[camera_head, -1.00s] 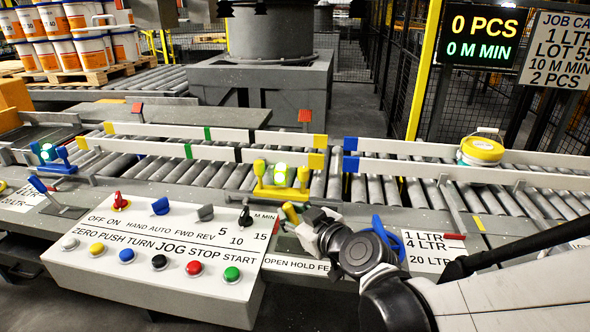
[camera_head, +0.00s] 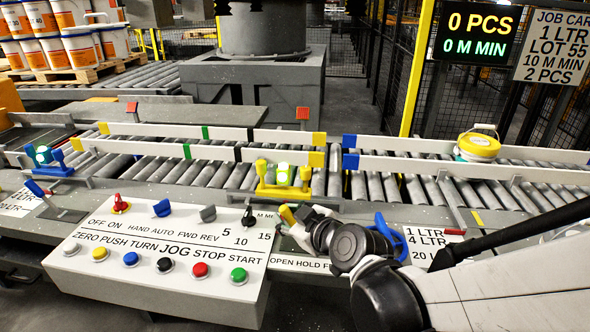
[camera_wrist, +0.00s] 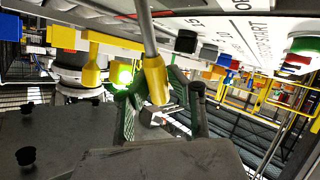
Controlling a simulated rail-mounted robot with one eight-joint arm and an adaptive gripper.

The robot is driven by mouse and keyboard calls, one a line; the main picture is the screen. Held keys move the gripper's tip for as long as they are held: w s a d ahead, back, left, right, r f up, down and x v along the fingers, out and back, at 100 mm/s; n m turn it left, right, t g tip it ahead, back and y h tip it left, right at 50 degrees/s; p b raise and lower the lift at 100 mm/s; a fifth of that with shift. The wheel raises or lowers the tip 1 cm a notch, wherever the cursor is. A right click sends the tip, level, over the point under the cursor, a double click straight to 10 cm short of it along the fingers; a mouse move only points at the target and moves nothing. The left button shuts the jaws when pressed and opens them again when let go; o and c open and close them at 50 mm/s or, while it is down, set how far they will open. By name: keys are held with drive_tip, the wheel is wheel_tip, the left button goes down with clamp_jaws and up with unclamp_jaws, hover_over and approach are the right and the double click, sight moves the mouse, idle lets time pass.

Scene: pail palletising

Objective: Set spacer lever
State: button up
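A short lever with a yellow grip (camera_head: 288,215) stands by the partly hidden "OPEN HOLD FE..." label. My gripper (camera_head: 303,222) is right beside this grip. In the wrist view the yellow grip (camera_wrist: 156,80), on a grey rod, shows in front of the space between my fingers (camera_wrist: 165,108). The fingers look apart; contact with the grip cannot be told. A blue-handled lever (camera_head: 384,228) stands right of my gripper, beside a 1/4/20 LTR label (camera_head: 428,243). Another blue-handled lever (camera_head: 35,188) stands at the far left by a similar label. Which is the spacer lever is not marked.
A control box (camera_head: 165,270) with knobs and coloured buttons fills the front left. A roller conveyor (camera_head: 215,172) with white guide rails runs behind. A yellow-lidded pail (camera_head: 479,147) stands on it at right. A display (camera_head: 477,33) reads 0 PCS, 0 M MIN.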

drive_tip(key=o, duration=0.4)
drive_tip(key=shift+o, duration=0.2)
drive_tip(key=v, duration=1.2)
drive_tip(key=shift+a+r, duration=0.1)
idle(0.5)
drive_tip(key=s+d+r+m+g+h+p, duration=0.2)
drive_tip(key=s+d+r+m+h+p, duration=0.1)
drive_tip(key=d, duration=0.5)
drive_tip(key=s+d+r+m+g+h+p, duration=0.2)
drive_tip(key=s+d+m+h+p, duration=0.3)
drive_tip(key=d+m, duration=0.3)
drive_tip(key=shift+s+d+r+m, duration=0.3)
drive_tip(key=shift+d+r, duration=0.2)
drive_tip(key=shift+d, duration=0.15)
